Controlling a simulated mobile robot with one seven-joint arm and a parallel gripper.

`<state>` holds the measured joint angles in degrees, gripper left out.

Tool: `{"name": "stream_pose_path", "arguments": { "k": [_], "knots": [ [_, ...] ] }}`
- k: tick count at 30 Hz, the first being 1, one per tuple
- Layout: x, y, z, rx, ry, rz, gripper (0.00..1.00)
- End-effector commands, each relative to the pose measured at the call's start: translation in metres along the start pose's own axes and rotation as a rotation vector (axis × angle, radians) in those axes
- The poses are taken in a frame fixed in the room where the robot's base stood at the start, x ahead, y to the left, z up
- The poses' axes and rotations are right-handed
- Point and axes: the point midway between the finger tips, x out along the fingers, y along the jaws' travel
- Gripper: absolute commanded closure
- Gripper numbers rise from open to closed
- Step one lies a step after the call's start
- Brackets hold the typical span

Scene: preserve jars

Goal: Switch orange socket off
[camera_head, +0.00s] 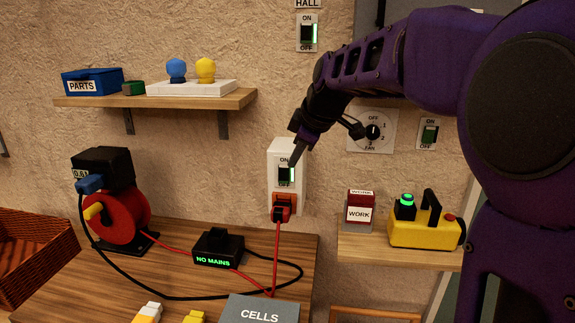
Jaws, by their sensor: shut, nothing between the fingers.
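My gripper (293,161) is shut and empty, pointing down at the upper right of the switch. The fingertips overlap the ON end of the rocker in the picture. I cannot tell whether they touch it.
Above is the HALL switch (306,34). To the right are a FAN dial (373,131), another ON/OFF switch (429,133) and a shelf with a red WORK box (359,207) and a yellow device (420,229). On the table stand a NO MAINS box (218,247) and a red cable reel (122,215).

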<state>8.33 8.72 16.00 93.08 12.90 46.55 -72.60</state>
Motion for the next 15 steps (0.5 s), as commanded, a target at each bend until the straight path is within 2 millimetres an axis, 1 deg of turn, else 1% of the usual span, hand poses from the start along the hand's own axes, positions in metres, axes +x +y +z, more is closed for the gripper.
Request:
{"name": "stream_pose_path", "arguments": {
  "k": [1,15],
  "knots": [
    [-0.0025,0.0009,0.0016,0.003,-0.002,0.0,1.0],
    [0.0023,-0.0034,0.0031,-0.001,0.001,0.0,1.0]
  ]
}}
